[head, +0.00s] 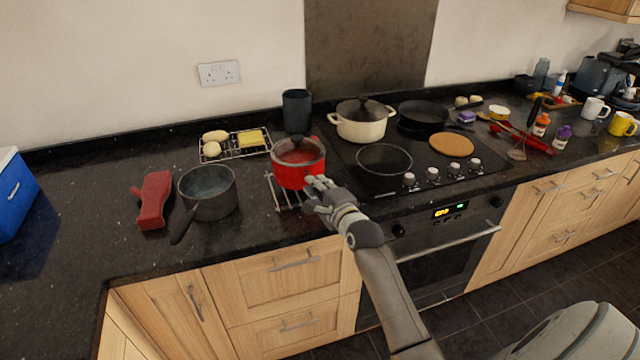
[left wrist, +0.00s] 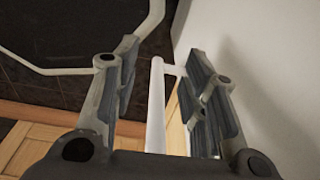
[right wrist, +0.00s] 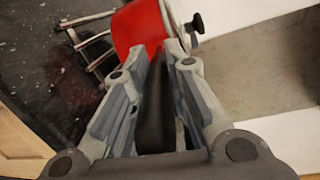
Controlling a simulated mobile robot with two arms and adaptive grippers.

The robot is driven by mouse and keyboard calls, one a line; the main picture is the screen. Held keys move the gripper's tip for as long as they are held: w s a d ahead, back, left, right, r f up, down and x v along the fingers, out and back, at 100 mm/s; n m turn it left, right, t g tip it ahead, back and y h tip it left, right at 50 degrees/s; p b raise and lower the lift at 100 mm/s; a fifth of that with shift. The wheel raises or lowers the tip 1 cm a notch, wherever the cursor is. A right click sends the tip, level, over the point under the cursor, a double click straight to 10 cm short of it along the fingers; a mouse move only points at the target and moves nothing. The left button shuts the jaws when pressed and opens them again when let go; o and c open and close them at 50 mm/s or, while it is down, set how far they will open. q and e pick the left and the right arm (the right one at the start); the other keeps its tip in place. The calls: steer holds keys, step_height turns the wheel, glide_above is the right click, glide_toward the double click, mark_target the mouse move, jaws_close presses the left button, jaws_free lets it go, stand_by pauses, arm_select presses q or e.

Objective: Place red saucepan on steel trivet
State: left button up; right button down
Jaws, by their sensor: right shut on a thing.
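The red saucepan (head: 299,175), with a glass lid and dark knob, is over the steel trivet (head: 279,194), whose bars stick out at its left and front. I cannot tell whether the pan rests on the trivet or is slightly above it. In the right wrist view the red pan (right wrist: 139,25) is ahead of the fingers, with trivet bars (right wrist: 88,41) beside it. My right gripper (head: 318,188) is shut on the pan's dark handle (right wrist: 155,105). My left gripper (left wrist: 155,90) shows only in its wrist view, fingers apart, with a pale bar seen between them.
A grey saucepan (head: 210,195) and a red object (head: 154,200) are left of the trivet. Behind are a wire rack (head: 222,158) with food and a dark canister (head: 296,108). The hob at right holds a cream pot (head: 361,125). The front left counter is clear.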

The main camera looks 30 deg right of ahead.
steer(key=shift+w+d+r, duration=0.1)
steer(key=shift+w+r, duration=0.2)
steer(key=shift+r, duration=0.05)
step_height(320, 180, down, 3)
steer(key=shift+f+p, duration=0.1)
steer(key=shift+p, duration=0.35)
steer(key=c, duration=1.7)
jaws_free()
steer(key=shift+s+f, duration=0.1)
steer(key=shift+f, duration=0.45)
steer(key=shift+o, duration=1.4)
steer(key=shift+s+r, duration=0.1)
steer(key=shift+r, duration=0.05)
steer(key=s+a+r+b, duration=0.1)
steer(key=s, duration=1)
steer(key=shift+s+a+r+b, duration=0.3)
steer(key=shift+s, duration=0.1)
